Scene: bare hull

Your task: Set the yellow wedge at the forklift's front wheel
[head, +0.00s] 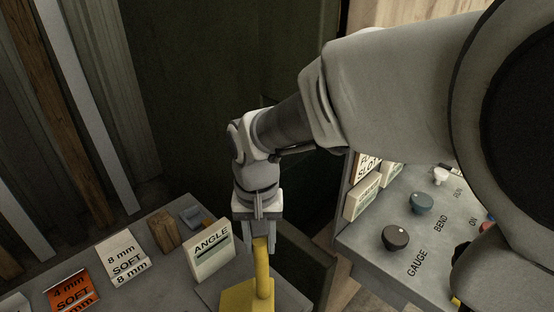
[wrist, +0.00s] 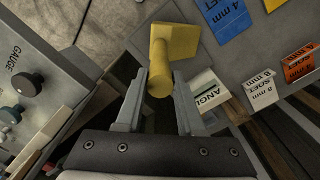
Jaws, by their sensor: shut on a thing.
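The yellow wedge (head: 246,298) is a yellow block with an upright round handle, low in the head view and cut off by the bottom edge. It also shows in the wrist view (wrist: 181,42), at the top middle. My gripper (head: 261,242) points down and is shut on the handle, with one finger on each side. The wrist view shows the same grip (wrist: 160,88). I cannot tell whether the block rests on the grey surface or hangs just above it. No forklift or wheel is recognisable in either view.
A white ANGLE card (head: 212,251) stands close left of my gripper. Left of it on the grey bench (head: 176,218) are a wooden block (head: 164,233), a white 8 mm card (head: 123,256) and an orange 4 mm card (head: 72,290). A knobbed control panel (head: 375,222) stands right.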

